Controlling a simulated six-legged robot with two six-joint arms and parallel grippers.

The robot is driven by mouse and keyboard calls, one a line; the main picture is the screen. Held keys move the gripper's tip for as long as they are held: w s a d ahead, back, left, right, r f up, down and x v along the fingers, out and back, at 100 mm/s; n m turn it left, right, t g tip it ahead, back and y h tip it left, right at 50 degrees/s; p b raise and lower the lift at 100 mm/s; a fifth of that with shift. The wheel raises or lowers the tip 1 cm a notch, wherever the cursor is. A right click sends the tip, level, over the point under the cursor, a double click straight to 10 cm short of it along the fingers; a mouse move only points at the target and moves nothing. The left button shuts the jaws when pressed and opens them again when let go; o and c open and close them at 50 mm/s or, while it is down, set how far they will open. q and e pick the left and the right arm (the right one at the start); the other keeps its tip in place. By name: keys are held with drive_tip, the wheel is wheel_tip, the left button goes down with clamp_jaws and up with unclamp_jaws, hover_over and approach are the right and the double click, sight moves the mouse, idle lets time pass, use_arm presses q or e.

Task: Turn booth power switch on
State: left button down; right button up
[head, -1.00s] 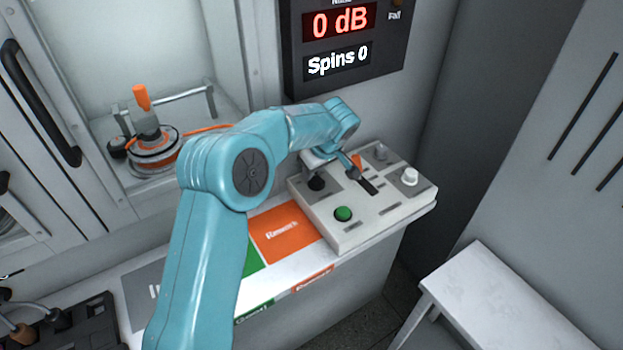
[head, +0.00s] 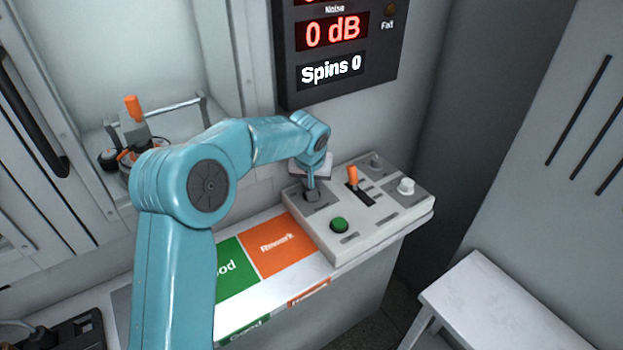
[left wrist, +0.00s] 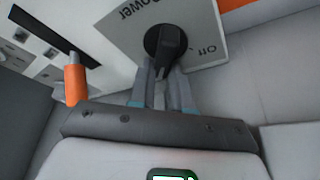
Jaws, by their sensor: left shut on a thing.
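The booth power switch is a black rotary knob (left wrist: 168,42) on a grey plate (left wrist: 120,28) marked "Power" and "Off" in the left wrist view. My left gripper (left wrist: 165,75) is shut on this knob, with a finger on either side of it. In the head view my left gripper (head: 311,190) comes down from above onto the left part of the control panel (head: 350,238). The gripper and wrist mostly hide the knob there. My right gripper is not in view.
An orange-handled lever (head: 352,175), a green button (head: 339,224) and a white knob (head: 406,187) sit on the same panel. A display (head: 336,50) reads "0 dB" and "Spins 0". A white table (head: 500,300) stands at right.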

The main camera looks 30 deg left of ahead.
use_arm(q)
drive_tip(key=shift+w+r+m, duration=0.1)
drive_tip(key=shift+m, duration=0.3)
drive_tip(key=c, duration=1.1)
unclamp_jaws()
drive_tip(key=shift+o, duration=0.2)
drive_tip(key=p+v, duration=0.1)
drive_tip(key=v, duration=1.5)
drive_tip(key=shift+s+a+p, duration=0.15)
drive_tip(key=shift+s+p, duration=0.15)
drive_tip(key=shift+p, duration=0.05)
drive_tip(key=shift+r, duration=0.1)
